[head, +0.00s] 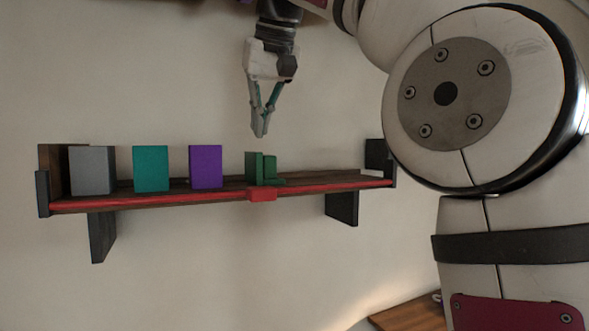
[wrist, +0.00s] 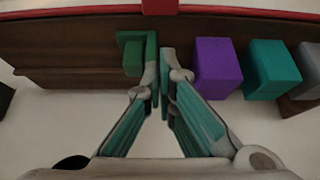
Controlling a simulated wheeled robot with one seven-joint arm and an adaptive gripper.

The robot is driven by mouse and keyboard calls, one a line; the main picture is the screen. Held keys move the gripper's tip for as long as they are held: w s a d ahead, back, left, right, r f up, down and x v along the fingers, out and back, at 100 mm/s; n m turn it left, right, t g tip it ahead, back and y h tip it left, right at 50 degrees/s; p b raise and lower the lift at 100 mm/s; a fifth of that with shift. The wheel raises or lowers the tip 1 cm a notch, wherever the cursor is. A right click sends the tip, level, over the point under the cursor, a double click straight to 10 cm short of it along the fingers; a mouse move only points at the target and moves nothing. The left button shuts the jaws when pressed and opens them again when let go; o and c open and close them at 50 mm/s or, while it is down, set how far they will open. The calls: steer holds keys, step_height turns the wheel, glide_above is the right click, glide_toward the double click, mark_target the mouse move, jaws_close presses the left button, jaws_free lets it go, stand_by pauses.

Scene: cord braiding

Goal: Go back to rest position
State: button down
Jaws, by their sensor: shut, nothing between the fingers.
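My gripper (head: 260,133) points down and is shut and empty. In the head view it hangs a little above the green L-shaped block (head: 262,168) on the shelf, with a gap between them. In the wrist view the closed fingers (wrist: 160,60) overlap the edge of the green block (wrist: 133,52). My arm comes down from the top of the head view.
A wall shelf (head: 330,188) with a red front rail (head: 150,202) and a red catch (head: 262,195) holds a grey block (head: 92,170), a teal block (head: 151,168) and a purple block (head: 205,166). The shelf's right part is bare. A wooden surface (head: 412,314) shows at lower right.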

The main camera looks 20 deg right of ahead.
steer(key=shift+s+a, duration=0.1)
steer(key=s+f, duration=1.3)
steer(key=f, duration=0.3)
steer(key=s+f, duration=1.3)
steer(key=f, duration=0.3)
steer(key=w+f+b, duration=0.7)
steer(key=w, duration=0.1)
steer(key=shift+w, duration=0.35)
